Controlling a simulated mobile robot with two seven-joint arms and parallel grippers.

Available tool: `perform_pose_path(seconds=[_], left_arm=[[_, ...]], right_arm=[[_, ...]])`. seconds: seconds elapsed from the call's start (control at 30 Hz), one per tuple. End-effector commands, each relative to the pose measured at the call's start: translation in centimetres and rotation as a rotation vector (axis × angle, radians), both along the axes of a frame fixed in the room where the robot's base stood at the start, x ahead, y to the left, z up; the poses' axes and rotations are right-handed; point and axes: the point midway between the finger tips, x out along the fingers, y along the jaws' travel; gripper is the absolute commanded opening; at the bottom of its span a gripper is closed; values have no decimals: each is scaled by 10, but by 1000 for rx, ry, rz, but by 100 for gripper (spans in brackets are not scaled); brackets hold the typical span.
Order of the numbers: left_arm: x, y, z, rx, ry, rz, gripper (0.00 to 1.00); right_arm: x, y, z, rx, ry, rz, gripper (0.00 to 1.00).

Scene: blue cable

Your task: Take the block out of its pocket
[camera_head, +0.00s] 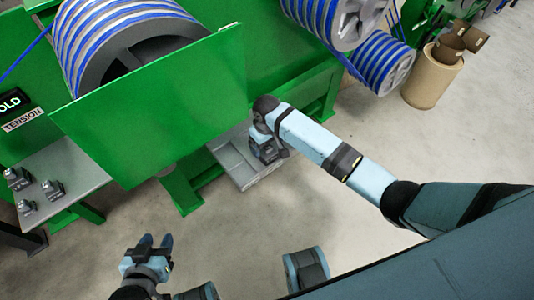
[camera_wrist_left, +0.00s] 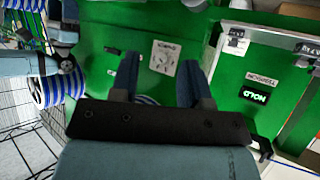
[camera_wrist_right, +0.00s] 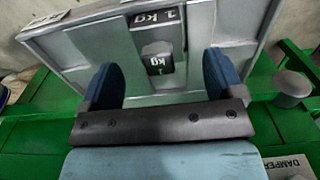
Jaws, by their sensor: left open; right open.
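A grey tray (camera_wrist_right: 90,45) with raised walls fills the upper part of the right wrist view. In the head view my right gripper (camera_head: 266,152) is over the tray (camera_head: 240,172) and hides the block. My left gripper (camera_head: 157,240) is open and empty, over bare floor.
A green machine (camera_head: 160,110) with blue cable reels (camera_head: 125,35) stands beside the tray. A grey shelf (camera_head: 75,170) with small metal weights (camera_head: 52,189) is at left. A brown barrel (camera_head: 430,78) stands at upper right. The floor (camera_head: 240,235) between my grippers is clear.

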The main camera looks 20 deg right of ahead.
Motion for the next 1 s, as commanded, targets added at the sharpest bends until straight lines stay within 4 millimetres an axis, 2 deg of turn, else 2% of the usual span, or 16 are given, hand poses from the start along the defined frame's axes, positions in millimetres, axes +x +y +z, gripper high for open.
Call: perform_pose_path(seconds=[0.1, 0.23, 0.5, 0.57, 0.8, 0.9, 1.0], left_arm=[[0, 0, -7, -1, -2, -2, 43], [1, -2, -7, -10, -9, -3, 43], [3, -3, 2, -17, -23, -6, 43], [3, -3, 1, -16, -22, -5, 43], [2, -3, -1, -15, -20, -5, 43], [2, -3, -1, -15, -20, -5, 43], [2, -3, -1, -15, -20, -5, 43]], right_arm=[[0, -1, -21, -1, 2, -1, 87], [-1, -1, -40, -1, 2, 0, 87], [-1, -1, -44, 0, 1, 0, 87], [-1, -1, -44, 0, 1, 0, 76], [-1, -1, -44, 0, 1, 0, 21], [-1, -1, -44, 0, 1, 0, 0], [1, -1, -42, 1, -3, 0, 0]])
